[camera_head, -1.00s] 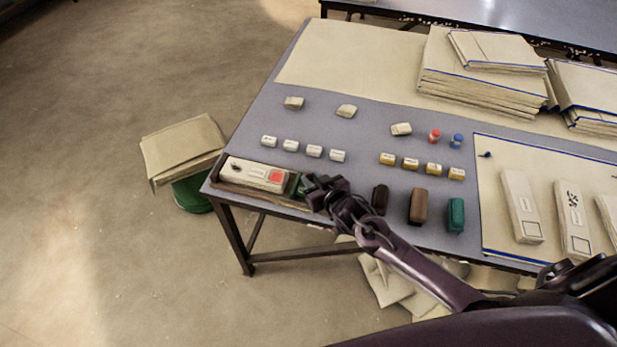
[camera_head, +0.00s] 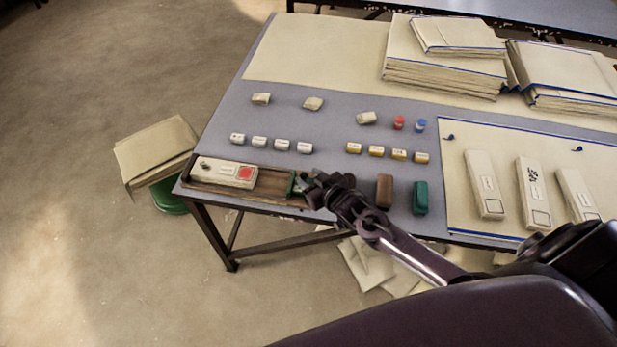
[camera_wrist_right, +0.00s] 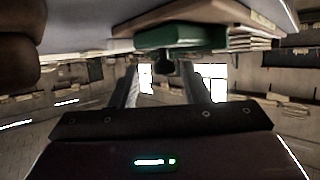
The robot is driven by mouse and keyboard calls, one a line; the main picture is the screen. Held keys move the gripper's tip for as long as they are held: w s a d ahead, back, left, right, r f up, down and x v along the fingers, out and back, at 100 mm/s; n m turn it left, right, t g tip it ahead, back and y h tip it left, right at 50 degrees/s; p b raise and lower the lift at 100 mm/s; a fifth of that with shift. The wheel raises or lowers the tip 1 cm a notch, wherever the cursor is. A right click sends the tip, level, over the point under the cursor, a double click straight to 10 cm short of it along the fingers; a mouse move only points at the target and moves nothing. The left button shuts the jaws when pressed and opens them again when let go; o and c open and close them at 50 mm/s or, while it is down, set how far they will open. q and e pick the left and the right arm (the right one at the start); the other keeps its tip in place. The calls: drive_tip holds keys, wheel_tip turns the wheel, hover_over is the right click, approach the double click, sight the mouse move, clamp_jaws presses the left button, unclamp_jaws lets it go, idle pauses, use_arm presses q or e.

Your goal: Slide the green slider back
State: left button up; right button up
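The green slider (camera_head: 297,184) sits at the right end of a brown wooden tray (camera_head: 275,187) on the table's front left edge. A white box with a red square (camera_head: 225,172) lies at the tray's left end, with bare wood between it and the slider. My right gripper (camera_head: 316,186) is at the slider's right side and hides part of it. In the right wrist view the slider (camera_wrist_right: 182,37) is ahead, and its dark knob (camera_wrist_right: 164,62) shows between my fingers, which stand apart with gaps beside the knob. My left gripper is not in view.
A brown block (camera_head: 384,190) and a teal block (camera_head: 420,197) stand right of my right gripper, close to its arm. Small white blocks (camera_head: 260,142) and yellow ones (camera_head: 376,151) stand behind. Stacked folders (camera_head: 445,70) lie at the back. The grey table (camera_head: 215,120) is bare at the left.

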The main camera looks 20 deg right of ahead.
drive_tip(key=shift+v, duration=3.9)
drive_tip(key=shift+a, duration=0.1)
